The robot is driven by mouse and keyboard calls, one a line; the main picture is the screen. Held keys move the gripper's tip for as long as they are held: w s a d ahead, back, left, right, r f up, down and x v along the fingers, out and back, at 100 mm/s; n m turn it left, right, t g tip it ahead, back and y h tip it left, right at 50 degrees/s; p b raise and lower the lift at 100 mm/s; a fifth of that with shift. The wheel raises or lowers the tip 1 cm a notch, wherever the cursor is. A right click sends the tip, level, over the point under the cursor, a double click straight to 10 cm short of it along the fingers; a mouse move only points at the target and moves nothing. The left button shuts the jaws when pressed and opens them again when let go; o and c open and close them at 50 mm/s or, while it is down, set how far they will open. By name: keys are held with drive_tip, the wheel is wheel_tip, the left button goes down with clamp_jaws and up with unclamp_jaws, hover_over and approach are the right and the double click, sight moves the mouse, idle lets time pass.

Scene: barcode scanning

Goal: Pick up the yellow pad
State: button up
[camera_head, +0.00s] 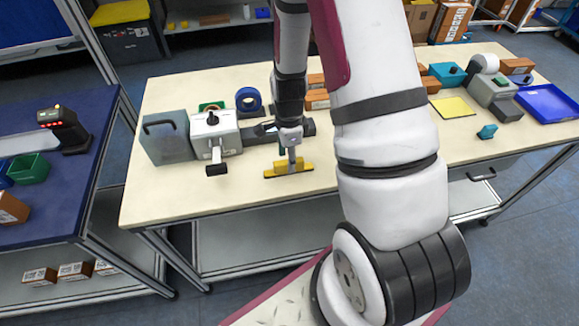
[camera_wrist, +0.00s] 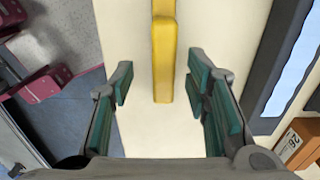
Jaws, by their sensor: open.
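A long, narrow yellow block (camera_head: 277,173) lies on the cream table just below my gripper (camera_head: 290,158) in the head view. My gripper (camera_wrist: 161,88) is open, with teal finger pads on either side of the block's near end and visible gaps on both sides. A flat, thin yellow sheet (camera_head: 453,107) lies farther right on the table, away from my gripper. My arm hides part of the middle of the table.
A white and grey machine (camera_head: 215,131) and a grey box (camera_head: 166,138) stand left of my gripper. A blue tape roll (camera_head: 249,99) is behind. A blue tray (camera_head: 546,103) and a small teal item (camera_head: 487,132) are at right. The table's front edge is close to the block.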

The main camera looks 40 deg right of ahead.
drive_tip(key=shift+w+d+f+p, duration=0.1)
drive_tip(key=shift+f+p, duration=0.1)
drive_tip(key=shift+f, duration=0.8)
drive_tip(key=shift+w+f+p, duration=0.1)
drive_tip(key=shift+f+p, duration=0.05)
drive_tip(key=shift+f, duration=0.8)
clamp_jaws()
